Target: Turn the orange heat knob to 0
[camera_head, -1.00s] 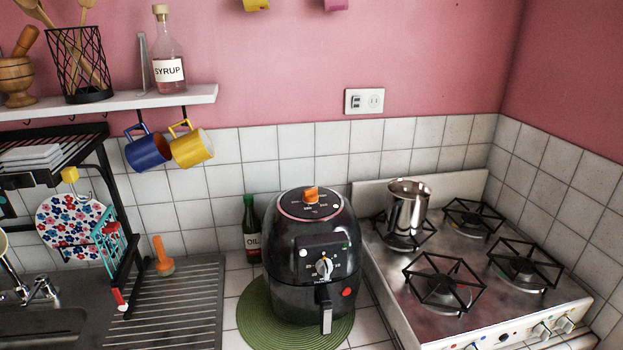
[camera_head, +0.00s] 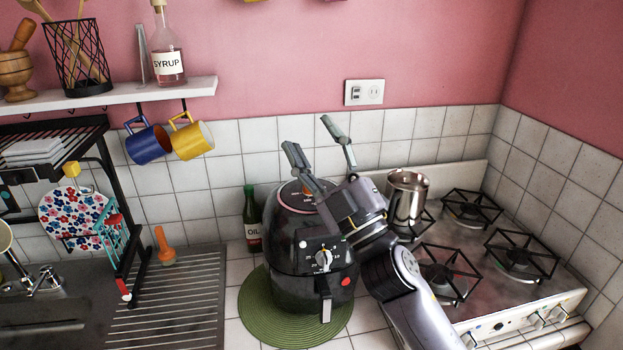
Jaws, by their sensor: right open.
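The black air fryer (camera_head: 290,262) stands upright on a round green mat (camera_head: 258,312). Its orange heat knob (camera_head: 308,189) sits on the top and is mostly hidden behind my right gripper; the knob's setting cannot be read. A white dial (camera_head: 323,259) is on the fryer's front. My right gripper (camera_head: 312,142) is open and empty, its two fingers spread and pointing up above the top of the fryer. Its arm comes in from the lower right, in front of the fryer's right side. My left gripper is not in view.
A gas stove (camera_head: 470,290) with a metal pot (camera_head: 407,200) stands to the right. An oil bottle (camera_head: 252,222) is behind the fryer's left side. A dish rack (camera_head: 100,170) and sink are at left. A shelf (camera_head: 150,97) with hanging mugs is above.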

